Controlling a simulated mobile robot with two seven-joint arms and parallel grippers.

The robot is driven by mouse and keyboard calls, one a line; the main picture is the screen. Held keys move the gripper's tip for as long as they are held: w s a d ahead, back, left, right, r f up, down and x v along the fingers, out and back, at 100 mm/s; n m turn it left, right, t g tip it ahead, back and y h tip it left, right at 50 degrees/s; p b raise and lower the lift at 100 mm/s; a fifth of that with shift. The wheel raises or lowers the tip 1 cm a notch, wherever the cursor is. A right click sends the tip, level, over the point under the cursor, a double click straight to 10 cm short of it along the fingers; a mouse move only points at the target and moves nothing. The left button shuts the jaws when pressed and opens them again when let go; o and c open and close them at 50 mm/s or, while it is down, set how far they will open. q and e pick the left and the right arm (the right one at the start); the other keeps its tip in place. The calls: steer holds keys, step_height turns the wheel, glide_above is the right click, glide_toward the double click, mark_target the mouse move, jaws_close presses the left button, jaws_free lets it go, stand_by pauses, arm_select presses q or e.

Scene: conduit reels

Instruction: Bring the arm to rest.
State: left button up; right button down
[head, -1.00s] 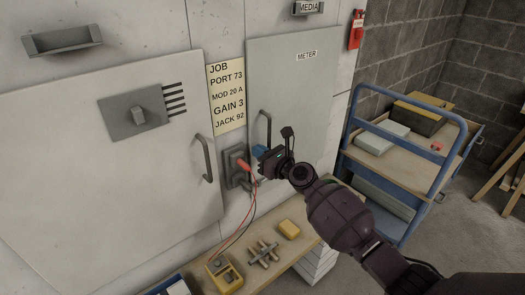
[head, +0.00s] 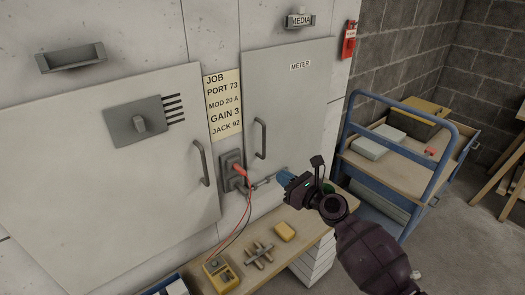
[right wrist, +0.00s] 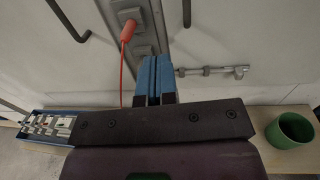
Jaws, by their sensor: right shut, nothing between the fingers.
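My right gripper (head: 284,175) is in front of the cabinet, to the right of the grey socket box (head: 229,159). Its blue fingers (right wrist: 153,78) are shut together with nothing between them in the right wrist view. The right arm comes in from the lower right. A red plug (head: 240,169) sits at the socket box with a red lead hanging from it; it also shows in the right wrist view (right wrist: 128,32), apart from the fingers. My left gripper is not in view.
A wooden bench (head: 305,238) below holds a yellow meter (head: 220,277), a yellow block (head: 285,231) and a cross-shaped piece (head: 258,254). A green cup (right wrist: 290,131) stands at right in the wrist view. A blue cart (head: 349,120) stands right of the cabinet.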

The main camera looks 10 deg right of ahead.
steer(key=s+d+f+n+g+h, duration=0.1)
steer(key=s+d+f+n+h, duration=0.1)
steer(key=s+f+n, duration=0.4)
steer(key=s+d+f+n+g+h, duration=0.2)
steer(key=s+f+n, duration=0.5)
steer(key=s+n, duration=0.7)
steer(key=s+d+f+n+g+h, duration=0.1)
steer(key=s+d+f+n+h, duration=0.2)
steer(key=s+n, duration=0.8)
step_height(320, 180, down, 3)
steer(key=shift+s+d+f+h, duration=0.15)
steer(key=shift+s+d+h, duration=0.05)
steer(key=shift+s+h, duration=0.9)
